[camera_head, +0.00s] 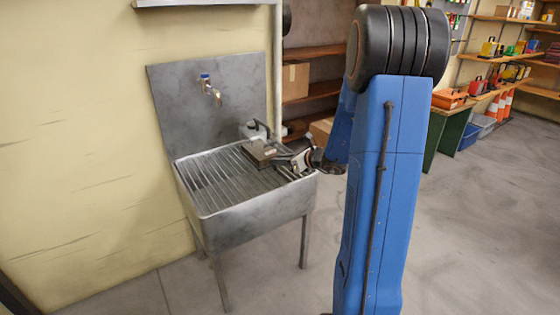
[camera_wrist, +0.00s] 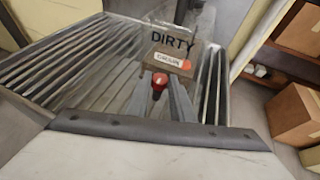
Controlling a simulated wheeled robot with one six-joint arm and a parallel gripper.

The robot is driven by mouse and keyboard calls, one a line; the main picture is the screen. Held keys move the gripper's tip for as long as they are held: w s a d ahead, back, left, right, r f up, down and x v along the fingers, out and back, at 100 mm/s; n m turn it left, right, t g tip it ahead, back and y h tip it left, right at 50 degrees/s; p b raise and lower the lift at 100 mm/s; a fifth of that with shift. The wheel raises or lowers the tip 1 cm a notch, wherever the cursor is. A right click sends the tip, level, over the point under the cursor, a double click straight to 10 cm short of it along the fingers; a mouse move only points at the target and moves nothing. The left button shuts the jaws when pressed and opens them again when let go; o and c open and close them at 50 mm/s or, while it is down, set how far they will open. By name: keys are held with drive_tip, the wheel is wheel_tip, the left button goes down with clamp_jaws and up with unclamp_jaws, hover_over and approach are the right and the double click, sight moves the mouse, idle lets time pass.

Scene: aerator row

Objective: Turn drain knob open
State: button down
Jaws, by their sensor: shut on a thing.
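The drain knob (camera_wrist: 159,82) is a small red knob in the wrist view, in front of a brown-grey box (camera_wrist: 172,58). The box bears the word DIRTY, a small white label and an orange spot. The same box (camera_head: 259,152) sits on the right part of the steel sink's slatted top in the head view. My gripper (camera_wrist: 160,88) has its two grey fingers on either side of the red knob and is shut on it. My gripper (camera_head: 281,157) reaches the box from the right in the head view, where the knob is hidden. I cannot tell the knob's turn angle.
The steel sink (camera_head: 262,218) stands against a yellow wall. A tap (camera_head: 211,91) with a blue top is on its backsplash. Shelves with a cardboard box (camera_head: 295,80) stand behind. Open floor (camera_head: 465,215) lies to the right.

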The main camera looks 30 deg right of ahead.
drive_tip(key=shift+d, duration=0.1)
drive_tip(key=n+y, duration=0.1)
drive_tip(key=n+g+y, duration=0.1)
drive_tip(key=n+y, duration=0.1)
drive_tip(key=shift+w+d, duration=0.2)
drive_tip(key=shift+d, duration=0.15)
drive_tip(key=n+g+y, duration=0.2)
drive_tip(key=n+g, duration=0.1)
drive_tip(key=n+g+y, duration=0.1)
drive_tip(key=y, duration=0.1)
drive_tip(key=shift+w+d+n, duration=0.3)
drive_tip(key=shift+w+n, duration=0.1)
drive_tip(key=n+g, duration=0.1)
drive_tip(key=g, duration=0.1)
drive_tip(key=n+g+y, duration=0.1)
drive_tip(key=n+g, duration=0.1)
drive_tip(key=shift+w+d+y, duration=0.1)
drive_tip(key=shift+w+y, duration=0.2)
drive_tip(key=shift+w, duration=0.05)
drive_tip(key=shift+w+n+g, duration=0.15)
drive_tip(key=shift+n+g, duration=0.75)
drive_tip(key=shift+g, duration=0.05)
drive_tip(key=shift+w+n+g, duration=0.15)
drive_tip(key=shift+n+g, duration=0.75)
drive_tip(key=shift+g, duration=0.05)
drive_tip(key=shift+g+y, duration=0.3)
drive_tip(key=c, duration=1.5)
unclamp_jaws()
drive_tip(key=shift+c, duration=0.2)
drive_tip(key=shift+d, duration=0.1)
